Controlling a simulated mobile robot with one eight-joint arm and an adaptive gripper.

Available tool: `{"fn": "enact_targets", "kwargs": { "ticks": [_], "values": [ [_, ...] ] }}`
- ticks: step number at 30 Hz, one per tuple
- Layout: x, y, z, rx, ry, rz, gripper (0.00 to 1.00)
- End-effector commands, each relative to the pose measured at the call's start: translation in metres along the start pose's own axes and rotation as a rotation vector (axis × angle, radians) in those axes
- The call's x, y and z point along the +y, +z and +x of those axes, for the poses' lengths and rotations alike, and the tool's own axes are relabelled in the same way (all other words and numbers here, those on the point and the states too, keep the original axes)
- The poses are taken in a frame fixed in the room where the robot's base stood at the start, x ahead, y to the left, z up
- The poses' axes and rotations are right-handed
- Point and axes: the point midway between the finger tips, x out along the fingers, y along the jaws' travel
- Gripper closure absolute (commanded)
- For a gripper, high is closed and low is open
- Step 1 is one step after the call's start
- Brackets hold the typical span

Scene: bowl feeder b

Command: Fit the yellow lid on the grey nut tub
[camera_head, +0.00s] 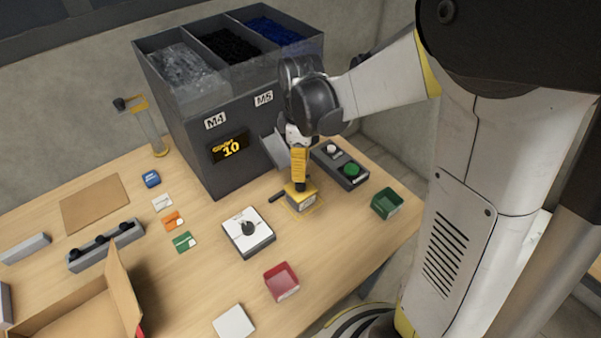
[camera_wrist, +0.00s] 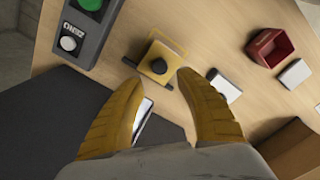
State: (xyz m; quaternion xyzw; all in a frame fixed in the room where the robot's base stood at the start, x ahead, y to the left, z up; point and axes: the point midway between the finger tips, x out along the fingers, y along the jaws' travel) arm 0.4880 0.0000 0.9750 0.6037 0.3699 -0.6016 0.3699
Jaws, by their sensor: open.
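In the head view the lid (camera_head: 296,187) sits on top of the grey nut tub (camera_head: 301,202), inside a yellow outline on the table. It looks about level, but I cannot tell if it is fully seated. My gripper (camera_head: 299,183) points down just above the lid. The fingers hold nothing, and the tub's far sides are hidden.
The dark feeder (camera_head: 240,150) with bins stands behind and left. A button box (camera_head: 352,175) and a green bin (camera_head: 387,203) are to the right. A white-topped box with a dark knob (camera_head: 262,228) and a red bin (camera_head: 281,280) stand in front.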

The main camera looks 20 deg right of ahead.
Motion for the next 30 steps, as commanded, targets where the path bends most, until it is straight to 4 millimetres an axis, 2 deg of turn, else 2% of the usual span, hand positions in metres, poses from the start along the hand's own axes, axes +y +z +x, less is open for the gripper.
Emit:
{"fn": "enact_targets", "kwargs": {
  "ticks": [1, 3, 9, 13, 17, 21, 24, 30],
  "values": [
    [0.000, 0.000, -0.014, 0.000, 0.000, 0.000, 0.59],
    [0.000, 0.000, -0.026, 0.000, 0.000, 0.000, 0.59],
    [-0.001, 0.001, -0.046, 0.001, 0.003, 0.006, 0.59],
    [-0.010, 0.005, -0.062, 0.023, 0.041, 0.083, 0.59],
    [-0.032, 0.016, -0.090, 0.089, 0.129, 0.274, 0.59],
    [-0.061, 0.031, -0.116, 0.211, 0.231, 0.540, 0.59],
    [-0.081, 0.041, -0.127, 0.312, 0.284, 0.718, 0.59],
    [-0.106, 0.054, -0.133, 0.485, 0.334, 0.973, 0.59]
  ]
}}
